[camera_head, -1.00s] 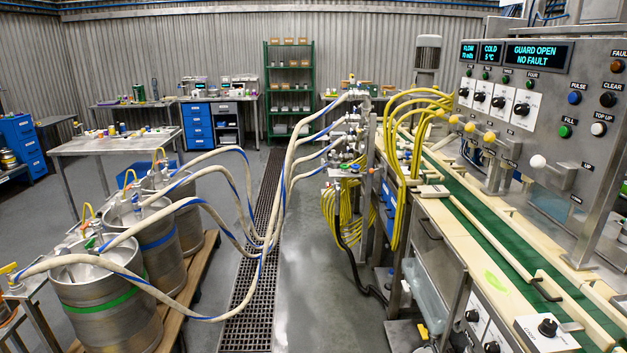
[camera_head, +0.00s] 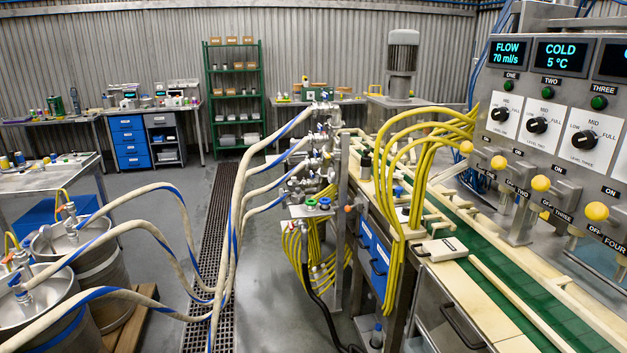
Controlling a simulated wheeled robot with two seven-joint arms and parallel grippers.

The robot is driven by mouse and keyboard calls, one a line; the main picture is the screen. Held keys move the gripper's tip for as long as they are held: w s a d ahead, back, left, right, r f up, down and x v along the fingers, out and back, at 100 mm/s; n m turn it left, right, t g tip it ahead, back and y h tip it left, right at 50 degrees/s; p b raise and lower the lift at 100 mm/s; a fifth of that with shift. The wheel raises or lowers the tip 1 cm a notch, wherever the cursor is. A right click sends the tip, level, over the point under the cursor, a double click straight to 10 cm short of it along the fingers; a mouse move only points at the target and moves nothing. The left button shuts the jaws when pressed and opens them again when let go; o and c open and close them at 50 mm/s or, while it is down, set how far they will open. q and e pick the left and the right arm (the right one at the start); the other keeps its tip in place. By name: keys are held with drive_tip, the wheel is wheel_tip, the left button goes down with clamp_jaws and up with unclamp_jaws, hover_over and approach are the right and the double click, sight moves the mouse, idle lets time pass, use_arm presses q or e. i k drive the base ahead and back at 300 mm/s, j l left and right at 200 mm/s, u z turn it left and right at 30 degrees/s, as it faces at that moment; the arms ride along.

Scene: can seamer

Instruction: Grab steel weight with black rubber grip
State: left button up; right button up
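I cannot make out the steel weight with black rubber grip for certain. A small dark-topped item (camera_head: 366,163) stands on the pale worktop at the far end of the green conveyor, too small to identify. Neither of my grippers shows in the head view.
The seamer line with its green conveyor (camera_head: 520,293) and control panel fills the right. Yellow hoses (camera_head: 396,245) arch beside it. Pale hoses (camera_head: 232,215) cross from steel kegs (camera_head: 98,265) at left. Workbenches (camera_head: 35,185) and a green shelf (camera_head: 235,95) stand behind. Floor beside the drain grate (camera_head: 215,230) is open.

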sight(366, 159)
drive_tip(key=i+j+z, duration=0.4)
drive_tip(key=i, duration=0.25)
drive_tip(key=i+j+z, duration=0.35)
drive_tip(key=i+j, duration=0.2)
